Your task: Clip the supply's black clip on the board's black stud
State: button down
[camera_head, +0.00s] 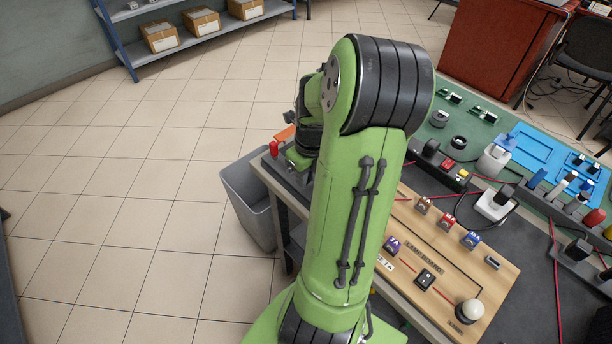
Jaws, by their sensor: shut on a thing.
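The lamp board (455,262) is a light wooden board on the table, right of my arm. It carries purple, brown, red and blue blocks, a black switch (428,279), a white dome lamp (469,311) and a small dark piece (492,262) near its right edge. I cannot tell which piece is the black stud. My green arm crosses the view and covers the board's left part. My gripper's fingers are hidden behind the arm. The supply's black clip cannot be made out.
A grey bin (249,205) stands beside the table's left edge. The tiled floor to the left is clear up to a shelf with boxes (160,37).

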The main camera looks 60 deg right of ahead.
notch_tip(320, 180, up, 10)
jog(key=p, duration=0.4)
notch_tip(320, 180, up, 3)
jog(key=p, duration=0.3)
jog(key=shift+s, duration=0.1)
jog(key=s+d+f+b, duration=0.1)
jog(key=s+d+f, duration=0.2)
jog(key=s, duration=0.6)
jog(key=s+d+f+b, duration=0.1)
jog(key=s+d+f, duration=0.15)
jog(key=s, duration=0.55)
jog(key=f+b, duration=0.2)
jog(key=f, duration=0.1)
jog(key=f+b, duration=0.1)
jog(key=shift+s+a+f, duration=0.1)
jog(key=shift+a+f, duration=0.2)
jog(key=shift+f, duration=0.1)
jog(key=shift+f+b, duration=0.35)
jog(key=shift+f, duration=0.05)
